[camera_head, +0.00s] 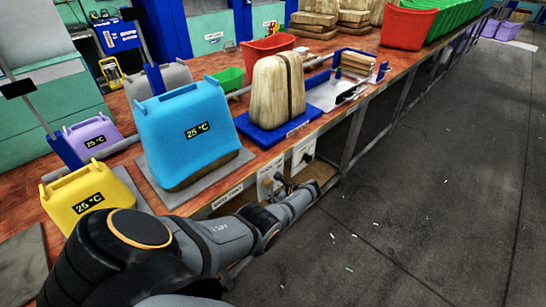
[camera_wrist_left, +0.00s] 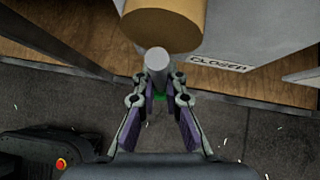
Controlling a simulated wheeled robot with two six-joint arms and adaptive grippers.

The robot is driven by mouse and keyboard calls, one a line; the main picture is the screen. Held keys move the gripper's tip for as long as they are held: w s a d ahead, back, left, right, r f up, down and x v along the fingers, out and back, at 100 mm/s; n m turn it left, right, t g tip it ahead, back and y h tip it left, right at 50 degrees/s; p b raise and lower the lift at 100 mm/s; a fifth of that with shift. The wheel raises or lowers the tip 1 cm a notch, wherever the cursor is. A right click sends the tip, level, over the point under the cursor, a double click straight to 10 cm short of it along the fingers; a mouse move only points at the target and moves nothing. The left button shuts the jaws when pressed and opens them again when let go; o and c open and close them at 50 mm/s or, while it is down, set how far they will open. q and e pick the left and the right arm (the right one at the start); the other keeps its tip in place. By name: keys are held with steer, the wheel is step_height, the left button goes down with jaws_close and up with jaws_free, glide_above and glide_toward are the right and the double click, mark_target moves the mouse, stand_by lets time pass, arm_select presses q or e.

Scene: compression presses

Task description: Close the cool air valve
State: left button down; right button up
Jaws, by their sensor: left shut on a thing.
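Two light valve panels, one nearer (camera_head: 268,182) and one farther (camera_head: 304,154), sit on the front of the bench below its top. My left arm reaches from the bottom left to the nearer panel, and my left gripper (camera_head: 284,186) is small and partly hidden there. In the left wrist view my left gripper (camera_wrist_left: 158,84) is shut on a grey round-ended valve handle (camera_wrist_left: 157,59). The handle stands beside a tan cylinder (camera_wrist_left: 178,18). A label (camera_wrist_left: 221,64) reading "CLOSED" is to the right of the handle. I cannot read which valve this is. My right gripper is not seen.
On the bench (camera_head: 205,213) stand blue (camera_head: 185,125), yellow (camera_head: 88,195) and purple (camera_head: 92,138) covers marked 25 °C. A wrapped tan block (camera_head: 276,88) sits on a blue base. Red bins (camera_head: 408,25) are farther back.

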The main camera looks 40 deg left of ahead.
arm_select(q)
steer(key=shift+s, duration=0.1)
steer(key=c, duration=1.4)
jaws_free()
steer(key=shift+d, duration=0.1)
steer(key=v, duration=1.2)
